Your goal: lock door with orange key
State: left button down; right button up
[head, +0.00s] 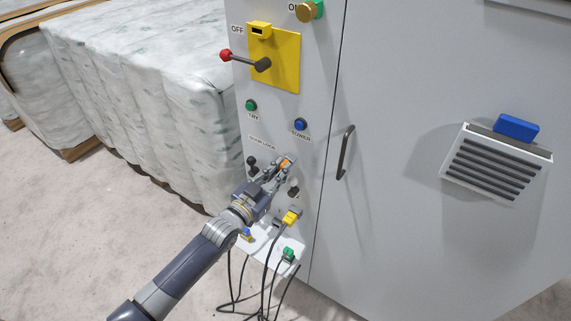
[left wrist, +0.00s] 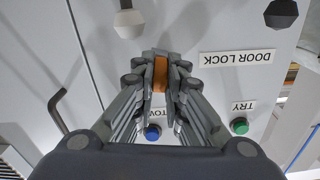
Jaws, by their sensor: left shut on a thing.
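My left gripper (head: 284,166) is at the control panel of the grey cabinet, just below and right of the DOOR LOCK label (head: 263,143). It is shut on the orange key (head: 287,163). In the left wrist view the orange key (left wrist: 160,73) shows between the two fingertips (left wrist: 160,82), and the DOOR LOCK label (left wrist: 237,58) is upside down beside them. The fingers hide the lock opening, so I cannot tell whether the key is in it. The cabinet door (head: 400,190) looks closed, with a dark handle (head: 346,152). My right gripper is not in view.
Dark knobs (head: 252,162) (head: 293,190) flank the gripper. Above are a green TRY button (head: 251,106), a blue button (head: 300,125) and a red-tipped lever (head: 226,56). Wrapped bales (head: 150,90) stand left.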

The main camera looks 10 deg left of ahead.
pick_arm(q)
jog(key=shift+n, duration=1.1)
jog(key=c, duration=2)
grip_release()
jog(key=shift+n, duration=0.3)
jog(key=o, duration=0.4)
jog(key=shift+o, duration=0.2)
jog(key=v, duration=1.2)
